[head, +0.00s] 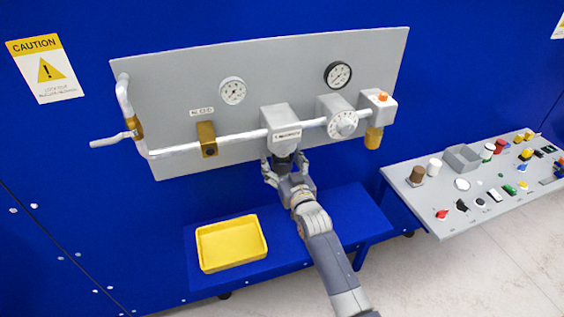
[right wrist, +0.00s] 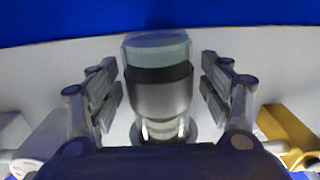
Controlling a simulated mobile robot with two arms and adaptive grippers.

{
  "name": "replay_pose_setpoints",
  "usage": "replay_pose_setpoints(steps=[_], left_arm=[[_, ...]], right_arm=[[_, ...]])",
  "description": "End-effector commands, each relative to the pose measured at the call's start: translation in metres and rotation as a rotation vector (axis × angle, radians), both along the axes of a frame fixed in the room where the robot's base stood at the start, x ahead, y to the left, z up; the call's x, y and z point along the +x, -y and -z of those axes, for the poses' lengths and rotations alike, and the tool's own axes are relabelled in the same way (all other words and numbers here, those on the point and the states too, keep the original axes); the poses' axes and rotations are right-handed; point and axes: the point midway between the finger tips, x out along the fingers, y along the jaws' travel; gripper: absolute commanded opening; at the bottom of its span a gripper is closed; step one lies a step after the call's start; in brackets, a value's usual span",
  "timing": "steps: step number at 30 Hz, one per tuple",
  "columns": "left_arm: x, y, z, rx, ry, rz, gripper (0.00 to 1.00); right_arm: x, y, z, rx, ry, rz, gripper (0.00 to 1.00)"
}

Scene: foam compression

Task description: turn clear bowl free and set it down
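The clear bowl (right wrist: 158,52) shows in the right wrist view as a pale, see-through cylinder with a dark band and a grey metal-looking collar (right wrist: 162,98). It stands between the fingers of my right gripper (right wrist: 162,92), which are open with a gap on both sides. In the head view my right gripper (head: 286,166) is just under the grey block (head: 281,118) on the pipe, around the dark part below that block. The gripper mostly hides the bowl there. The yellow tray (head: 262,234) lies empty on the blue bench below. My left gripper is not in view.
The grey panel (head: 190,80) carries two gauges, a bent pipe with a lever (head: 110,140), a brass-coloured block (head: 207,139) and a white dial (head: 344,123). A grey side table (head: 462,217) with several small parts stands right. The blue bench (head: 345,210) has bare room right of the tray.

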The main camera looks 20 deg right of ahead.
Motion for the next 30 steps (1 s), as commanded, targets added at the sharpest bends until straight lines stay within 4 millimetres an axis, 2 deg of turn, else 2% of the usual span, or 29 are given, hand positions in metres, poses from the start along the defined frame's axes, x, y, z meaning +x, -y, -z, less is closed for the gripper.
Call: replay_pose_setpoints(steps=[7, 11, 24, 30], left_arm=[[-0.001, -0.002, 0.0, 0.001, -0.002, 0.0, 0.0], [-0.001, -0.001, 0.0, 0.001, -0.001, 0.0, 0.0], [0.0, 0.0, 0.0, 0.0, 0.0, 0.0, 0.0], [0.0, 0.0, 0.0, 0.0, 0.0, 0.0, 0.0]], right_arm=[[-0.002, 0.0, 0.002, 0.0, -0.003, 0.0, 0.72], [-0.013, 0.001, 0.002, 0.0, -0.004, 0.0, 0.72], [-0.097, 0.003, 0.002, 0.0, -0.003, 0.0, 0.72], [-0.117, 0.004, 0.001, 0.0, -0.001, 0.0, 0.72]])
